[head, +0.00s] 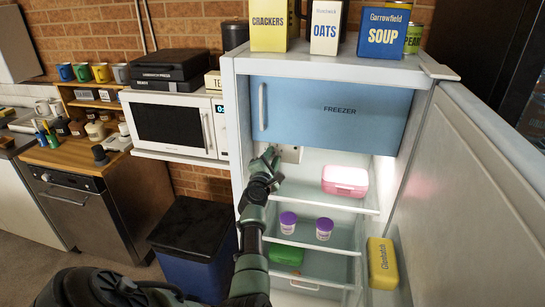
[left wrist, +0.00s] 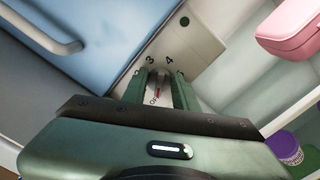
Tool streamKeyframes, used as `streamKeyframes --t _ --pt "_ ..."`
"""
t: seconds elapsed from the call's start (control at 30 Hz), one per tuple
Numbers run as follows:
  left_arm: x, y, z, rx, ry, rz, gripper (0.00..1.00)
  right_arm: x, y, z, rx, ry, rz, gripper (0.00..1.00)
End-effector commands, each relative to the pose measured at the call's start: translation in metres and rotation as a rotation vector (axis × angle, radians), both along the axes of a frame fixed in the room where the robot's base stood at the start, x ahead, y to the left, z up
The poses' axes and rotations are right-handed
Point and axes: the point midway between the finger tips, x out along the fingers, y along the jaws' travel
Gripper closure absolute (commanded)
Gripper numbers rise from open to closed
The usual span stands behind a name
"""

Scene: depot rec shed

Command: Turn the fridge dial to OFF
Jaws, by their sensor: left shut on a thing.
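The fridge (head: 247,190) stands open, with the blue freezer flap (head: 335,108) shut across its top. Just under the flap, at the left, is the pale dial panel (head: 292,154); it also shows in the left wrist view (left wrist: 196,44). My left gripper (head: 271,158) reaches up to this panel. In the left wrist view my left gripper (left wrist: 160,90) is shut on the small dial (left wrist: 158,78). The numbers 3 and 4 show beyond the fingers, and a red mark and partly hidden lettering show between them. The dial's exact setting is hard to read. My right gripper is not in view.
A pink box (head: 345,181), two purple-lidded tubs (head: 288,222) and a green box (head: 286,255) sit on the fridge shelves. A yellow carton (head: 382,263) is in the open door (head: 480,170) at right. A microwave (head: 172,127) and a dark bin (head: 194,243) are left.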

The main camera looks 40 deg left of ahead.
Motion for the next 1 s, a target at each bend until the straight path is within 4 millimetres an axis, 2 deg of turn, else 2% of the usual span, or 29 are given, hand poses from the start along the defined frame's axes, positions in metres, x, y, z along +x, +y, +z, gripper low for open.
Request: streamKeyframes --t 0.3,0.7,0.73,0.8,1.0 --pt "-0.0002 0.0004 -0.0002 -0.066 -0.036 0.001 1.00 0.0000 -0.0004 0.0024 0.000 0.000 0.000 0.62" --pt "-0.0002 0.0002 -0.0004 -0.072 -0.038 0.000 1.00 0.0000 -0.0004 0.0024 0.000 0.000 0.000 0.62" --pt "-0.0002 0.0002 -0.0004 -0.072 -0.038 0.000 0.69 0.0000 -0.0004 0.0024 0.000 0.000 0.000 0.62" --pt "-0.0003 0.0003 -0.0003 -0.071 -0.037 0.000 0.51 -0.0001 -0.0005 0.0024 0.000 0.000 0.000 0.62" --pt "-0.0002 0.0002 -0.0002 -0.070 -0.037 0.000 0.51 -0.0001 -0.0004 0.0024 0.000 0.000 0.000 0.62"
